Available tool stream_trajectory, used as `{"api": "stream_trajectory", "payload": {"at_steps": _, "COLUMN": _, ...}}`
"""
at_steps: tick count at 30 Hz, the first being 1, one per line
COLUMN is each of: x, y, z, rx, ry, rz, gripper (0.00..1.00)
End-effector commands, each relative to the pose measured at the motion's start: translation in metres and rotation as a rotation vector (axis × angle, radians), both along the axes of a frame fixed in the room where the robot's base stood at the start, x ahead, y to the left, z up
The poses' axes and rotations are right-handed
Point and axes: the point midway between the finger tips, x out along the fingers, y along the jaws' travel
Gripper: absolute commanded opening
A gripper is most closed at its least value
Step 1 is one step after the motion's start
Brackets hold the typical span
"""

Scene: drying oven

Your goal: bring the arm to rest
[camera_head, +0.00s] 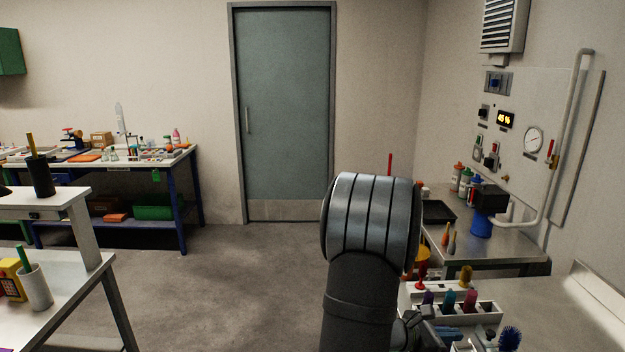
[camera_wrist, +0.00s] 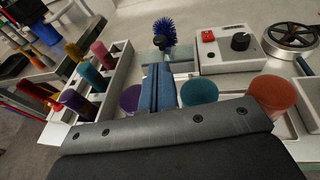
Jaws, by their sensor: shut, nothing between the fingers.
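My arm (camera_head: 370,225) rises in the lower middle of the head view and covers part of the bench behind it. My gripper (camera_wrist: 158,70) shows in the wrist view as two blue fingers side by side, shut and empty. In the head view, the gripper (camera_head: 447,334) is partly seen low at the right, close to a white rack, above or beside the bench; contact cannot be told.
The white rack (camera_wrist: 122,62) holds several coloured pieces. A blue brush (camera_wrist: 164,30), a control box (camera_wrist: 238,62) and a round metal device (camera_wrist: 290,40) are near. A side bench (camera_head: 505,243) carries bottles and a tray. Open floor (camera_head: 235,285) lies left of my arm.

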Motion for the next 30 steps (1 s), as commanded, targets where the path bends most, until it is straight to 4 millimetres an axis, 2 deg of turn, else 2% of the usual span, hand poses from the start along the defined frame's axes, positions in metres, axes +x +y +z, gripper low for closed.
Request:
{"api": "stream_trajectory", "payload": {"at_steps": 6, "x": 0.005, "y": -0.040, "z": -0.010, "rx": 0.001, "ry": 0.001, "rz": -0.004, "gripper": 0.00}}
{"api": "stream_trajectory", "payload": {"at_steps": 12, "x": 0.009, "y": -0.066, "z": -0.015, "rx": 0.000, "ry": 0.000, "rz": -0.004, "gripper": 0.00}}
{"api": "stream_trajectory", "payload": {"at_steps": 18, "x": 0.011, "y": -0.076, "z": -0.017, "rx": 0.000, "ry": -0.001, "rz": -0.004, "gripper": 0.00}}
{"api": "stream_trajectory", "payload": {"at_steps": 26, "x": 0.012, "y": -0.076, "z": -0.017, "rx": 0.000, "ry": -0.001, "rz": -0.003, "gripper": 0.00}}
{"api": "stream_trajectory", "payload": {"at_steps": 30, "x": 0.012, "y": -0.076, "z": -0.017, "rx": -0.001, "ry": -0.001, "rz": -0.003, "gripper": 0.28}}
